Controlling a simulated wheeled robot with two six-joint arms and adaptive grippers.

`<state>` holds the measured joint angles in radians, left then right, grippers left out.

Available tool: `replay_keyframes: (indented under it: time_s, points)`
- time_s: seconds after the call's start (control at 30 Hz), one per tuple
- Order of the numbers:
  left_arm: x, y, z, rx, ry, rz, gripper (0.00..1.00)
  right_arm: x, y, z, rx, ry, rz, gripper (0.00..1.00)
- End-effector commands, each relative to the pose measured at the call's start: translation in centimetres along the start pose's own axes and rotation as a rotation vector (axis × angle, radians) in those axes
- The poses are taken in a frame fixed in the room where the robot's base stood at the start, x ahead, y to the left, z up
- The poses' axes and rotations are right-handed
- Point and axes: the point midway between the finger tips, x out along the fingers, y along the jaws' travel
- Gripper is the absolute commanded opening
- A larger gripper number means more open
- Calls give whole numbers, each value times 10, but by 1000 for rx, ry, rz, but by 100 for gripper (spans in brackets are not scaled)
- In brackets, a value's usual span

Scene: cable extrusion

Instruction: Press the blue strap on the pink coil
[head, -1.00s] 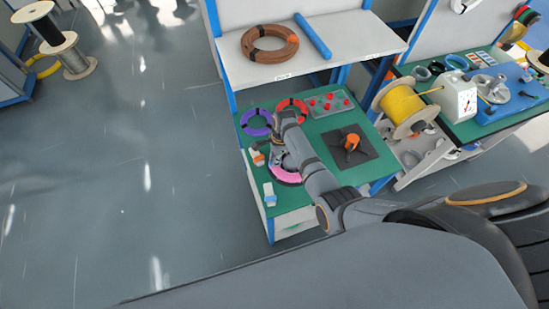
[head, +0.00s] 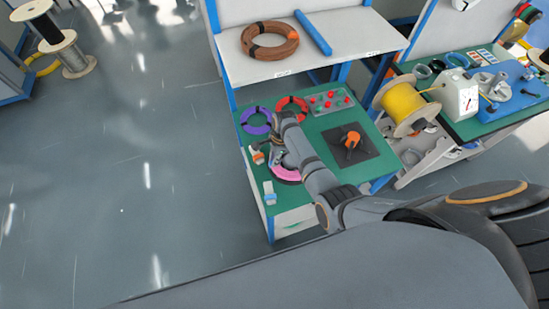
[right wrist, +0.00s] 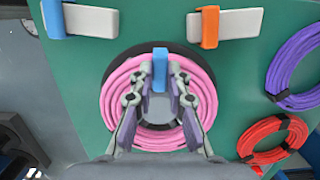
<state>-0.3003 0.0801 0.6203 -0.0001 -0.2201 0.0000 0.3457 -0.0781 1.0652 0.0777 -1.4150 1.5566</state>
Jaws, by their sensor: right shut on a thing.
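The pink coil (head: 285,175) lies on the green mat of the bench, partly hidden by my right arm in the head view. In the right wrist view the pink coil (right wrist: 112,100) lies around a dark round base. A blue strap (right wrist: 160,54) sits across the coil's upper edge there. My right gripper (right wrist: 160,72) is over the coil, with its fingertips shut on the blue strap from both sides. In the head view the right gripper (head: 277,157) is small and the strap is hidden. My left gripper is not in view.
White blocks carry another blue strap (right wrist: 53,18) and an orange strap (right wrist: 210,27). A purple coil (head: 256,121), a red coil (head: 292,108) and a grey tray of red pieces (head: 331,101) lie behind. A black plate with an orange-topped fixture (head: 351,139) is at right.

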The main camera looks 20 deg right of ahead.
Motion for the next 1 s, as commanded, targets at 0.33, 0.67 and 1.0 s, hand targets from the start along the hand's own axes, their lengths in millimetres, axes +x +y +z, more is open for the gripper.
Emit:
replay_keyframes:
  time_s: [0.33,0.67,1.0]
  points:
    - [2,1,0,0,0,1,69,5,0,-1,0,0,-1,0]
    - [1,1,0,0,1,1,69,5,0,-1,0,0,0,0]
    - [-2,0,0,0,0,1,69,6,1,-1,0,0,3,0]
